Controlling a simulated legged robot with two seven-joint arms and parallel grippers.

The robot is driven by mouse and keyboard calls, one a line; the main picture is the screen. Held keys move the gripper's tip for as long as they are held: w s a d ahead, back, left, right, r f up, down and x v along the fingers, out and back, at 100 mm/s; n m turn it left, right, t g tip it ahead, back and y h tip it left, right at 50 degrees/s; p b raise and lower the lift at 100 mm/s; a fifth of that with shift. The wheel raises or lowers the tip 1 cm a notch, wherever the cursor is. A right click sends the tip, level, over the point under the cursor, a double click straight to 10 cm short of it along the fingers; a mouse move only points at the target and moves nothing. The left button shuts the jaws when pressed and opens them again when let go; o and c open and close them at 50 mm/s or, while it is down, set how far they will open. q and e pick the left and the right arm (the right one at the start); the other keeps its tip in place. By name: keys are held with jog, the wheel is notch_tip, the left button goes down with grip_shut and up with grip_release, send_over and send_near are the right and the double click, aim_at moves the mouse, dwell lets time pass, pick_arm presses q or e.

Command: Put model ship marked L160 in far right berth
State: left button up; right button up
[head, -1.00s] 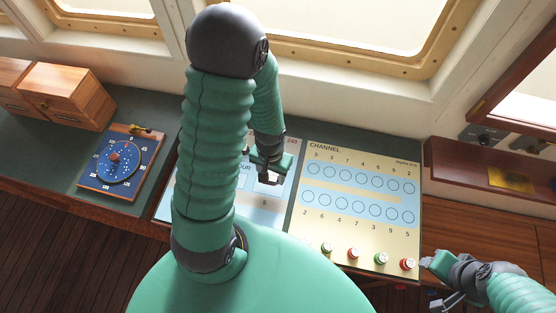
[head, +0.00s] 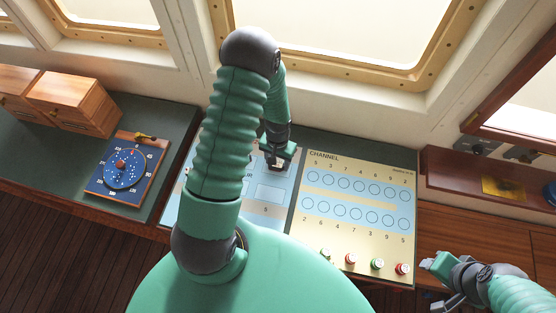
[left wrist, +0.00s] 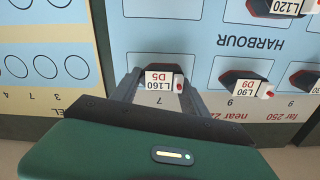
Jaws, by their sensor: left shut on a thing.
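The model ship marked L160 (left wrist: 163,78) is dark, with a white label reading L160 and D5 and a small red piece at one end. In the left wrist view it sits between the fingers of my left gripper (left wrist: 158,84), which is shut on it, over the blue HARBOUR board (left wrist: 190,45) by the number 7. In the head view my left gripper (head: 278,160) is at the top right of that board (head: 270,212); the ship is hard to make out there. My right gripper (head: 438,282) is at the lower right, away from the board; its jaw opening is unclear.
Ships marked L90 (left wrist: 250,88) and L120 (left wrist: 275,8) are on the harbour board, with another (left wrist: 303,80) at the right edge. The yellow CHANNEL board (head: 355,240) has empty circles and several round pieces along its front. A blue dial (head: 124,168) lies left.

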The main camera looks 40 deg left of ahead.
aim_at(278, 162)
pick_arm(q)
jog(key=o, duration=1.3)
notch_tip(278, 162, up, 12)
jog(key=b, duration=0.1)
jog(key=s+d+r+m+t, duration=0.1)
jog(key=s+d+r+m, duration=0.2)
jog(key=d, duration=0.4)
jog(key=s+d+r+m+t, duration=0.1)
jog(key=s+d+r+t, duration=0.1)
jog(key=d+r, duration=0.45)
jog(key=b+x, duration=0.2)
jog(key=x, duration=0.1)
jog(key=s+b+x, duration=0.1)
jog(key=b+x, duration=0.2)
jog(key=s+b+x, duration=0.1)
jog(key=b+x, duration=0.2)
jog(key=shift+d+f, duration=0.1)
jog(key=shift+f, duration=0.45)
